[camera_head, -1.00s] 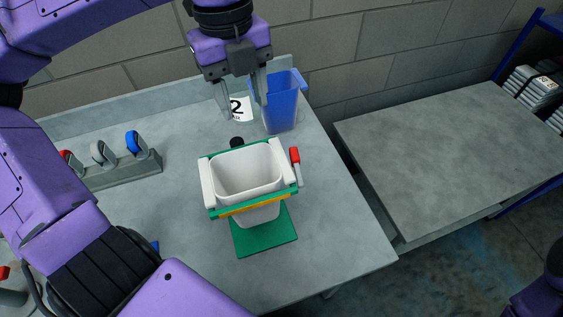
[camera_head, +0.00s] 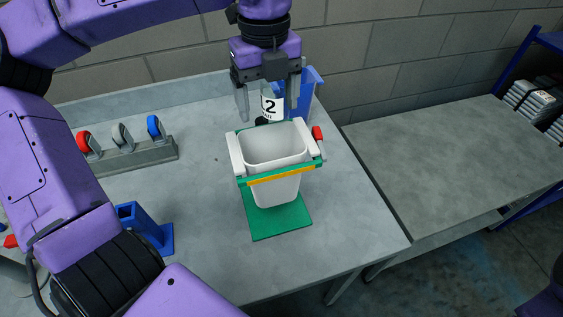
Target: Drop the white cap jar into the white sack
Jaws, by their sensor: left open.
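The white sack (camera_head: 277,190) stands open in a green frame with white side bars, in the middle of the bench. Its visible inside looks empty. My left gripper (camera_head: 268,112) points down just behind the sack, with its fingers apart. A pale thing with a white label marked "2" (camera_head: 271,106) shows between the fingers, looking like a jar. I cannot make out a white cap, and its top is partly hidden by the gripper. I cannot tell whether the fingers touch it. My right gripper is out of view.
A blue bin (camera_head: 307,98) stands behind the left gripper, near the wall. A grey rack (camera_head: 138,158) with red, grey and blue items is at left. A blue holder (camera_head: 143,229) stands front left. A bare grey table (camera_head: 450,160) is at right, beyond a gap.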

